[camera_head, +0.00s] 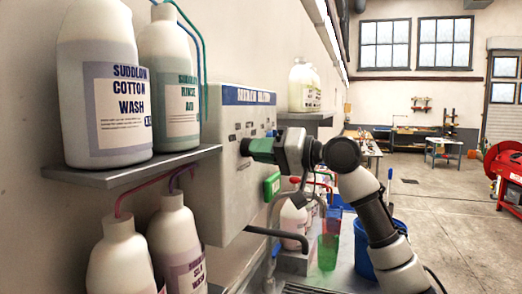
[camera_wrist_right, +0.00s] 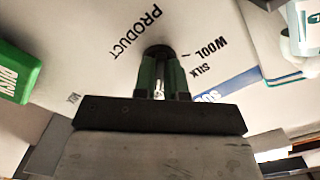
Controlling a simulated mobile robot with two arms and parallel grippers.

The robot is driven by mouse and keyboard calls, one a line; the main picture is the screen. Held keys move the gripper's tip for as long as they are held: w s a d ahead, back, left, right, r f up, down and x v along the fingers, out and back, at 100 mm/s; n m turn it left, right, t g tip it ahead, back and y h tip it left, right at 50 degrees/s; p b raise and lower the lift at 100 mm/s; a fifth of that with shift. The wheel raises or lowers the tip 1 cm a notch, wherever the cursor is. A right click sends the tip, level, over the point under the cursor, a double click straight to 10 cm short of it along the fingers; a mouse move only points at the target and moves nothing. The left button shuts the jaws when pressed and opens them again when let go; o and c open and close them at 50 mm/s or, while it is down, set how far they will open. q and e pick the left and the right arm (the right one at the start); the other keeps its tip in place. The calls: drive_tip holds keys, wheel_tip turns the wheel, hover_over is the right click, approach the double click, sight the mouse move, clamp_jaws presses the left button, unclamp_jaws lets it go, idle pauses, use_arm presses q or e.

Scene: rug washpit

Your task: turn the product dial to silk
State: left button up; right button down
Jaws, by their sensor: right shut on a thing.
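The product dial (camera_wrist_right: 157,51) is a dark round knob on the pale face of the dosing box (camera_head: 222,185). In the right wrist view it sits between my green fingertips, which mostly cover it. The printed words PRODUCT, WOOL and SILK (camera_wrist_right: 201,70) stand around it, with MIX at the lower left. My right gripper (camera_wrist_right: 161,72) is shut on the dial. In the head view the same gripper (camera_head: 258,148) reaches the box face from the right. Which word the dial points at is hidden. My left gripper is not in view.
A green push box (camera_head: 271,187) sits on the box's face below my gripper. A shelf (camera_head: 130,171) at left holds cotton wash (camera_head: 105,95) and rinse aid (camera_head: 170,85) jugs. Hoses run above and below. A blue bucket (camera_head: 365,255) stands behind my right arm.

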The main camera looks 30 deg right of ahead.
drive_tip(key=n, duration=1.3)
drive_tip(key=shift+w+d+b, duration=0.15)
drive_tip(key=shift+d+b, duration=0.05)
drive_tip(key=shift+b, duration=0.1)
drive_tip(key=shift+n, duration=0.3)
drive_tip(key=c, duration=1.2)
unclamp_jaws()
drive_tip(key=shift+d+f, duration=0.1)
drive_tip(key=shift+b+v, duration=2.15)
drive_tip(key=shift+v, duration=3.25)
